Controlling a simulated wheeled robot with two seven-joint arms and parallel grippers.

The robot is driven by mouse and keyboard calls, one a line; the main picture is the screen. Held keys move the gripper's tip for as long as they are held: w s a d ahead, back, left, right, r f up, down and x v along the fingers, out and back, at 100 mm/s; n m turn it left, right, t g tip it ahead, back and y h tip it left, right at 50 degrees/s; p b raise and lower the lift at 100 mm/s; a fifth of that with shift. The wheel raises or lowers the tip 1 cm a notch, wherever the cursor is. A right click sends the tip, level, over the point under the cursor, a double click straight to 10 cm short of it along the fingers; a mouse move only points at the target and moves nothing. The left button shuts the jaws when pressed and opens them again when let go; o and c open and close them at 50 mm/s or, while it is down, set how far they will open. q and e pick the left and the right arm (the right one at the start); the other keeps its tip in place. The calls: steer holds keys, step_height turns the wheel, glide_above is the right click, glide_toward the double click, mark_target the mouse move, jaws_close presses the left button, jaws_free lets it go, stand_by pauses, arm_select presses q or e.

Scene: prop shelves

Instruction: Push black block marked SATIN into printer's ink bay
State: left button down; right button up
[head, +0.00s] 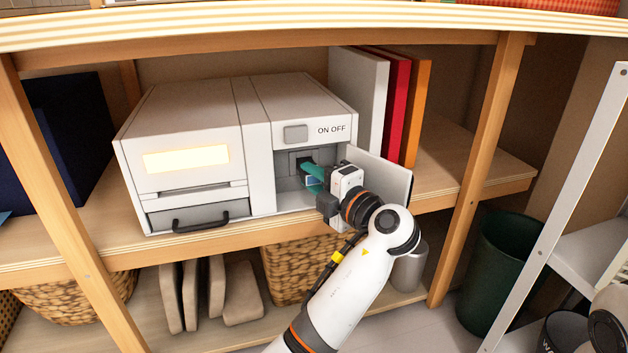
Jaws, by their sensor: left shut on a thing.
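The white printer (190,120) stands on the wooden shelf, with its ink bay (290,198) open at the lower right of its front. The bay's door (385,172) is swung out to the right. My left gripper (308,174) reaches into the bay from the front right, its teal fingers partly hidden by its own body. It is shut on a small dark thing at the fingertips, which I take to be the black block (301,162). The block is at the inner slot; its SATIN mark is not visible, and I cannot tell how deep it sits.
The open door stands close beside my left gripper. White, red and orange binders (397,108) stand right of the printer. A drawer with a black handle (200,222) is at its lower left. A shelf post (480,170) stands to the right, with a green bin (497,262) beyond.

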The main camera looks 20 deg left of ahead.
arm_select(q)
steer(key=shift+w+a+b, duration=0.65)
steer(key=shift+w+b, duration=0.3)
steer(key=shift+b, duration=0.35)
stand_by(2.2)
steer(key=shift+w+a+r+b, duration=0.25)
steer(key=shift+w+b, duration=0.1)
steer(key=shift+b, duration=0.5)
stand_by(2.6)
steer(key=c, duration=1.1)
jaws_free()
steer(key=shift+f, duration=0.1)
steer(key=o, duration=0.7)
steer(key=shift+f, duration=0.1)
steer(key=shift+c, duration=0.2)
